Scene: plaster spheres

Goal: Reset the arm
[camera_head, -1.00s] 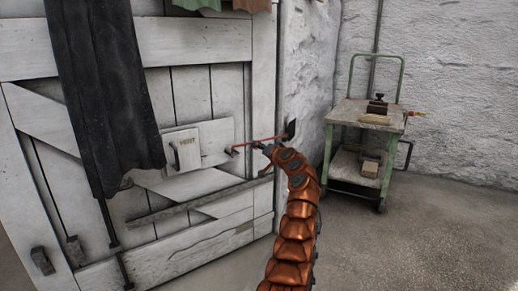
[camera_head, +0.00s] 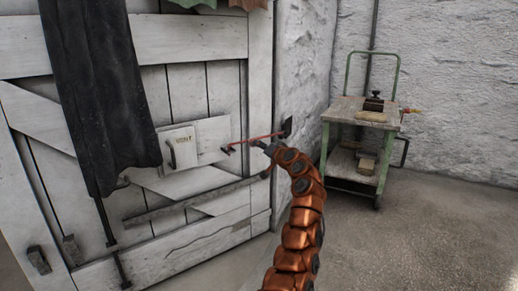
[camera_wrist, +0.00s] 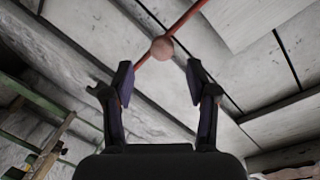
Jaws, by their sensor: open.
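My orange segmented arm reaches up to the white plank door, and my gripper (camera_head: 259,144) is at its end, small and dark in the head view. In the wrist view my gripper (camera_wrist: 158,75) is open, its two fingers apart. A thin red rod (camera_head: 252,139) runs between the door and a dark plate on the wall. In the wrist view the red rod (camera_wrist: 185,20) carries a round pinkish knob (camera_wrist: 162,48), which appears just past and between the fingertips. I cannot tell whether the rod touches a finger.
The door (camera_head: 185,103) has a small vent panel (camera_head: 180,148) with a handle and a dark hanging cloth (camera_head: 100,100). A green-framed cart (camera_head: 358,112) with wooden blocks stands at the right wall. The floor (camera_head: 410,240) in front of the cart is clear.

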